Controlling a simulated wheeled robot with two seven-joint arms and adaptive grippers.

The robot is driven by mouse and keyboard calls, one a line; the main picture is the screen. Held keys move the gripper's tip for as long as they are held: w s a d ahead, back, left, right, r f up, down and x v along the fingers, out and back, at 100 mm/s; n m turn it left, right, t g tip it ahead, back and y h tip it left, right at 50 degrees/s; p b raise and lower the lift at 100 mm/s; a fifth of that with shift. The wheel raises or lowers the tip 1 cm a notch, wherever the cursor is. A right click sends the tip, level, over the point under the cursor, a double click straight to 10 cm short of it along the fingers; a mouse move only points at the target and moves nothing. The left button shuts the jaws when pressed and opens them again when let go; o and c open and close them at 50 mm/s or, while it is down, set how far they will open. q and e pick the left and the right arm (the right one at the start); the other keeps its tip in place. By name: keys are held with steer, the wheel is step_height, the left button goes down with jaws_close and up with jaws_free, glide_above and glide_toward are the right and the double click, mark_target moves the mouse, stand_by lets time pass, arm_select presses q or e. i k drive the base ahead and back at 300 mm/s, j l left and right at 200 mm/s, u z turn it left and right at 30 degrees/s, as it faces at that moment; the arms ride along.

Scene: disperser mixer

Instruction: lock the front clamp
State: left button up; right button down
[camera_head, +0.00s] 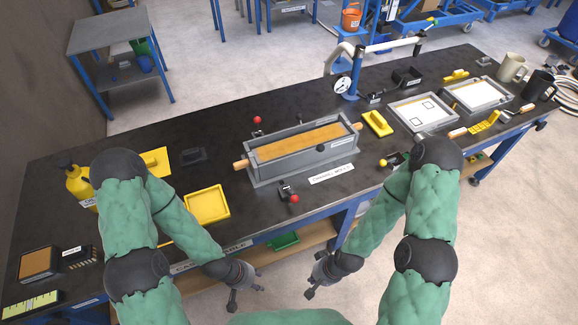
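A grey mould box (262,177) with a brown top surface stands mid-table, a label in front of it. The front clamp (288,193), a small dark toggle clamp with a red knob, sits at the box's near side. Its red knob lies low toward the table's front edge; whether it grips the box is too small to tell. Another red knob (257,120) shows behind the box. My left gripper (246,296) hangs in front of the table edge, left of the clamp, fingers apart and empty. My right gripper (322,290) hangs likewise, lower right of the clamp.
A yellow tray (207,205) lies left of the clamp. A yellow-knobbed device (393,160) is to the right, partly beside my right arm. Bare table lies between the yellow tray and mould box.

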mark_target(294, 199)
steer(key=k+j, duration=0.75)
